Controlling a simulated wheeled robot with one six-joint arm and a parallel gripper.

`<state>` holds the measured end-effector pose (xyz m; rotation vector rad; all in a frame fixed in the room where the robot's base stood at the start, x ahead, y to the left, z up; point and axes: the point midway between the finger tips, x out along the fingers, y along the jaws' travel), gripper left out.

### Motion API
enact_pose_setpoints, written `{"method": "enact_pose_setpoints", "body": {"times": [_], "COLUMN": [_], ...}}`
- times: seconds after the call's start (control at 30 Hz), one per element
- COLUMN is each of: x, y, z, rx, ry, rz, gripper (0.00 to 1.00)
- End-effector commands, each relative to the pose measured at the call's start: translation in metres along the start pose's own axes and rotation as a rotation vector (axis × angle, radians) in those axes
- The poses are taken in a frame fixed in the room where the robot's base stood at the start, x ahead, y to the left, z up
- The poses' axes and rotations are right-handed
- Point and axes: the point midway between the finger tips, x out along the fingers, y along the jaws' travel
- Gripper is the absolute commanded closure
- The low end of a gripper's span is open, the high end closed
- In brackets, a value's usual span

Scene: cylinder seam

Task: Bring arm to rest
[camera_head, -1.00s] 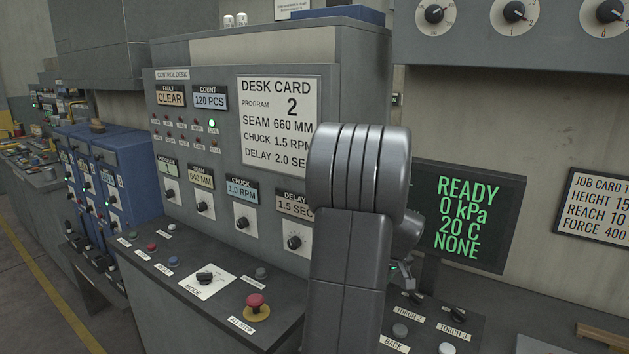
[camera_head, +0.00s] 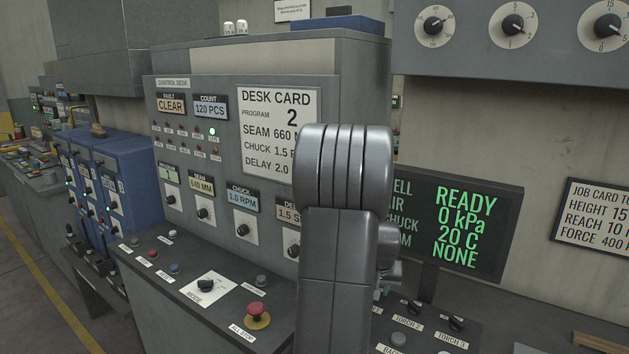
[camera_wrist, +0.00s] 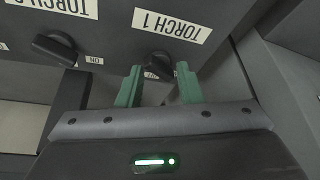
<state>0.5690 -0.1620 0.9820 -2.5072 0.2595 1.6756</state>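My arm stands upright in the middle of the head view and hides most of my gripper there. In the wrist view my gripper (camera_wrist: 159,72) shows two green fingers spread apart, with nothing held between them. The black TORCH 1 knob (camera_wrist: 158,62) appears between and beyond the fingertips; I cannot tell how far off it is or whether they touch it. The TORCH 2 knob (camera_wrist: 55,48) is to the left in that view, its pointer by the ON mark.
The control desk (camera_head: 215,150) with its red all-stop button (camera_head: 257,311) stands left of my arm. A screen (camera_head: 462,225) reading READY is at the right. The TORCH 3 knob (camera_head: 456,323) sits on the lower right panel. Blue cabinets (camera_head: 125,165) are far left.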

Motion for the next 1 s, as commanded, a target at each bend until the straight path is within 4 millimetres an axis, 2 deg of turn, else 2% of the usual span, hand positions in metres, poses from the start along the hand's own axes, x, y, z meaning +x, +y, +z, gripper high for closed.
{"method": "enact_pose_setpoints", "body": {"times": [0.8, 1.0], "x": [0.002, -0.034], "y": [-0.004, -0.009], "z": [0.000, -0.002], "rx": [0.358, 0.360], "ry": [0.000, 0.005], "rz": [0.149, 0.148], "gripper": [0.67, 0.67]}}
